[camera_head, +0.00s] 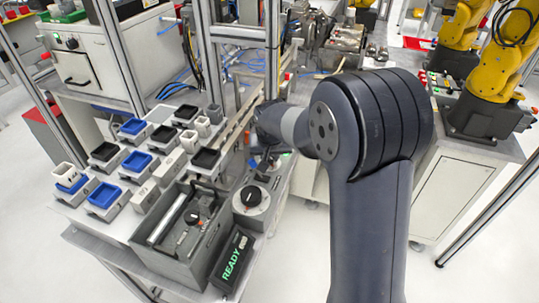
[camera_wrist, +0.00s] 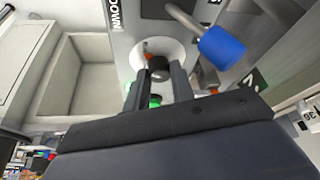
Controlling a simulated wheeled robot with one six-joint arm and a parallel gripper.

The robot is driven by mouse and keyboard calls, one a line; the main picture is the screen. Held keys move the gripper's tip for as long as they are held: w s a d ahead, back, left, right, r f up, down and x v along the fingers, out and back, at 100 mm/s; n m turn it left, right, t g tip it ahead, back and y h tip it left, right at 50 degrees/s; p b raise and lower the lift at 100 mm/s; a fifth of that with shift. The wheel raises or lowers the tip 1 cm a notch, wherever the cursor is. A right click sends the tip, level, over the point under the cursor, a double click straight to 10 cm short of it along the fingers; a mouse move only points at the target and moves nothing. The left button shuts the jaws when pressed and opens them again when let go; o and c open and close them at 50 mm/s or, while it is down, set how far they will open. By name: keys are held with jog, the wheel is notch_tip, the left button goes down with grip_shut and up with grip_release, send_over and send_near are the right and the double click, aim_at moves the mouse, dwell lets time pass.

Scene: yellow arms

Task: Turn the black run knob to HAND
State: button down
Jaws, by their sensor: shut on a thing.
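In the wrist view a black knob (camera_wrist: 157,66) stands on a pale round dial plate (camera_wrist: 180,52) with a small orange-red mark beside it. My gripper (camera_wrist: 158,80) has one finger on each side of the knob and is shut on it. The knob's pointer direction and any HAND marking are not readable here. In the head view my gripper (camera_head: 266,152) is over the grey control panel (camera_head: 276,185) at the right end of the bench, and the gripped knob is hidden there.
A blue-ended lever (camera_wrist: 222,47) stands close right of my fingers; a green button (camera_wrist: 155,101) shows between them. In the head view another white dial (camera_head: 251,199), a READY display (camera_head: 232,258) and a grey box (camera_head: 185,235) are nearer. Blue and black bins (camera_head: 105,194) fill the left.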

jog(key=n+y, duration=0.1)
jog(key=n, duration=0.2)
jog(key=shift+d+n+b, duration=0.15)
jog(key=shift+n+b, duration=0.15)
jog(key=n+y+b, duration=0.1)
jog(key=n, duration=0.1)
jog(key=n+g+y+b, duration=0.1)
jog(key=n, duration=0.1)
jog(key=shift+w+d+f, duration=0.1)
jog(key=shift+w, duration=0.05)
jog(key=n+g+y+b, duration=0.1)
jog(key=n+b, duration=0.1)
jog(key=n, duration=0.2)
jog(key=shift+w+d+n+g, duration=0.15)
jog(key=shift+n+g, duration=0.55)
jog(key=shift+n, duration=1.2)
jog(key=shift+y, duration=0.3)
jog(key=c, duration=1.2)
grip_release()
jog(key=w+v, duration=0.1)
jog(key=v, duration=1)
jog(key=shift+s, duration=0.45)
